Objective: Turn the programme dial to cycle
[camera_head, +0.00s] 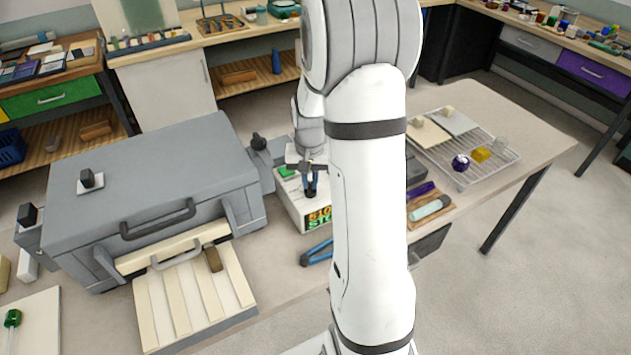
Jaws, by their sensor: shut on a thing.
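The control box (298,203) is a pale case with a green patch (287,171) on top and a lit display (319,217) on its front. The display shows orange and green characters, partly cut off by my arm. My gripper (311,188) points down at the top of the box, just behind the display. It is shut on the programme dial, which is mostly hidden by the fingers. The dial's marks and its setting cannot be read from here.
A big grey kiln-like case (150,180) with dark handles stands left, a slatted cream board (195,300) before it. Blue-handled pliers (317,254) lie before the box. A wire rack (480,160) with small items stands right. My arm hides the middle.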

